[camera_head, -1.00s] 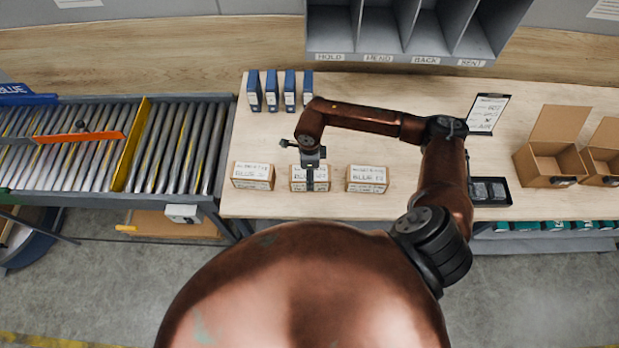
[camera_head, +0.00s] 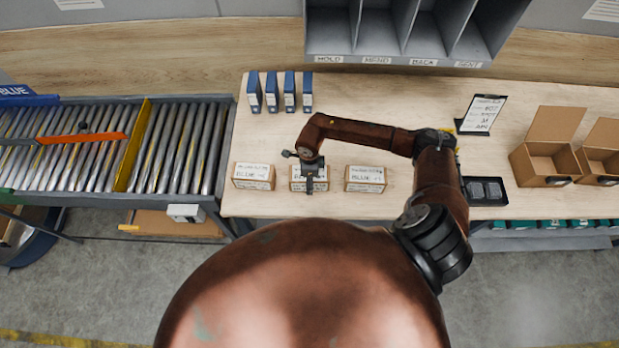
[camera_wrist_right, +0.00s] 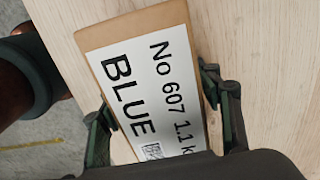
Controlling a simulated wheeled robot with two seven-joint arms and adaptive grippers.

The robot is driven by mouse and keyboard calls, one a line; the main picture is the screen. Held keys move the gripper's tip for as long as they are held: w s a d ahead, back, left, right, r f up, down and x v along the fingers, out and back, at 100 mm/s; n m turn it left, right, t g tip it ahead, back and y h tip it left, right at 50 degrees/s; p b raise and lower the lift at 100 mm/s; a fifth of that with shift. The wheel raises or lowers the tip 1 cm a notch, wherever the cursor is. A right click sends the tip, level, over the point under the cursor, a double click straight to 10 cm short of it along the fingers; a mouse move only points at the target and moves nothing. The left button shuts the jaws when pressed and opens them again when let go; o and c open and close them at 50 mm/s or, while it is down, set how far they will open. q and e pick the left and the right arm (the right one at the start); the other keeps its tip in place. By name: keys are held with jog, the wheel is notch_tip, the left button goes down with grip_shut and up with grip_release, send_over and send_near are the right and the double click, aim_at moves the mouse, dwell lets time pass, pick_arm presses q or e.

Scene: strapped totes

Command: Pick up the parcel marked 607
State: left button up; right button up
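The parcel marked 607 (camera_wrist_right: 150,80) is a small brown box with a white label reading "No 607", "1.1 k" and "BLUE". In the head view it is the middle box (camera_head: 297,186) of a row of three, partly hidden by my right gripper (camera_head: 309,183). In the right wrist view my right gripper (camera_wrist_right: 162,105) has its fingers apart, one along each long side of the parcel. A narrow gap shows by the left finger; contact at the right finger is unclear. The parcel sits on the wooden bench. My left gripper is out of view.
Similar boxes stand left (camera_head: 253,176) and right (camera_head: 365,179) of the parcel. Blue binders (camera_head: 271,92) stand behind. A roller conveyor (camera_head: 180,150) is at left. A black tray (camera_head: 485,191), a clipboard (camera_head: 483,114) and open cartons (camera_head: 548,160) are at right.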

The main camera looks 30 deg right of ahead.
grip_shut()
dwell(0.5)
jog(key=shift+w+r, duration=0.1)
